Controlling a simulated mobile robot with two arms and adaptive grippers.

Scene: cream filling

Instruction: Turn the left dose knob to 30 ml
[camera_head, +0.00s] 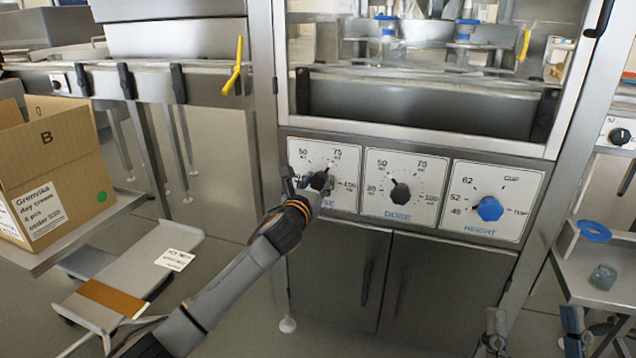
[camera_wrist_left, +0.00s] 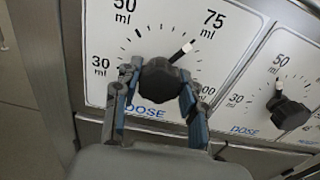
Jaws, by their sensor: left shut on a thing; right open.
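The left dose knob (camera_wrist_left: 160,82) is black with a white pointer, on a white dial panel (camera_head: 344,199) marked 30 to 100 ml. In the left wrist view its pointer aims up and right, at about the 75 ml mark. My left gripper (camera_head: 312,187) is shut on this knob, with one finger on each side of it; the fingers also show in the left wrist view (camera_wrist_left: 157,103). In the head view the gripper partly hides the knob and the dial's lower left. My right gripper (camera_head: 493,342) is open at the bottom edge, apart from the panels.
A second dose knob (camera_head: 400,193) points near 50 ml. Right of it is a blue height knob (camera_head: 490,208). Cabinet doors (camera_head: 432,290) lie below. A cardboard box (camera_head: 55,165) stands at left. A side table at right bears a blue ring (camera_head: 594,231) and a jar (camera_head: 603,277).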

